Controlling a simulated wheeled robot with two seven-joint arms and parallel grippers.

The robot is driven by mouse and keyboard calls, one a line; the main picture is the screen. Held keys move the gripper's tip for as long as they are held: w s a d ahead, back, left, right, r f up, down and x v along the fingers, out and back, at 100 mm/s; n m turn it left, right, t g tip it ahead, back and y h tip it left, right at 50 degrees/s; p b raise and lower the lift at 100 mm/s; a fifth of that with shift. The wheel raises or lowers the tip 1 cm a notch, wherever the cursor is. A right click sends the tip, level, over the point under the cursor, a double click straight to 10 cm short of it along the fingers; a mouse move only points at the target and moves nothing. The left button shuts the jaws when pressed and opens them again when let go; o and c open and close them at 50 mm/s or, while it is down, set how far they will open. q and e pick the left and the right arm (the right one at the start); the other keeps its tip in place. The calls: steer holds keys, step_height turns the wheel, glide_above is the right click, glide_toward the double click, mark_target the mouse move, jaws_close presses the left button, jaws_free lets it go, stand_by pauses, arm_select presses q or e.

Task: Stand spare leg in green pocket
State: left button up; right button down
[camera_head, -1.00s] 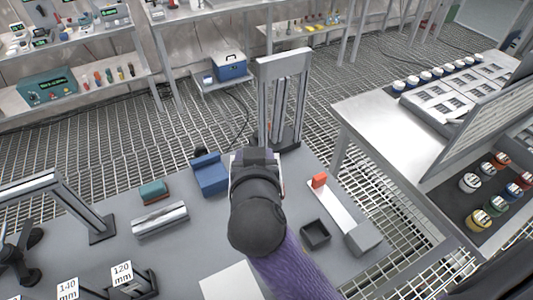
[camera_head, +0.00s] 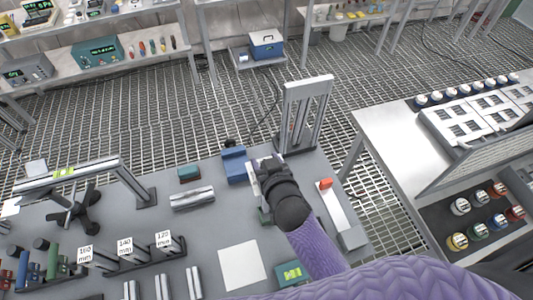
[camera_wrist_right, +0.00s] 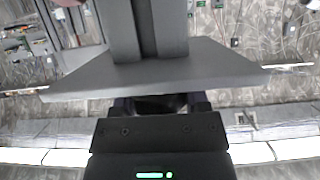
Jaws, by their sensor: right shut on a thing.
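My right gripper (camera_head: 266,172) is over the middle of the grey table, shut, with its arm coming in from the lower right. A pale, upright strip at its left side appears to be the spare leg (camera_head: 254,182); the gripper hides most of it. My left gripper is not in view.
A tall metal frame (camera_head: 306,105) and a blue block (camera_head: 234,166) stand just behind the gripper. A silver profile (camera_head: 192,198) lies to the left. A labelled rack (camera_head: 130,258) stands at front left.

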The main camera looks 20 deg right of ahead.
step_height(320, 180, down, 7)
steer(key=b, duration=0.6)
steer(key=shift+f+b, duration=0.2)
steer(key=shift+b, duration=0.1)
steer(key=shift+f+b, duration=0.4)
jaws_free()
steer(key=shift+f, duration=0.1)
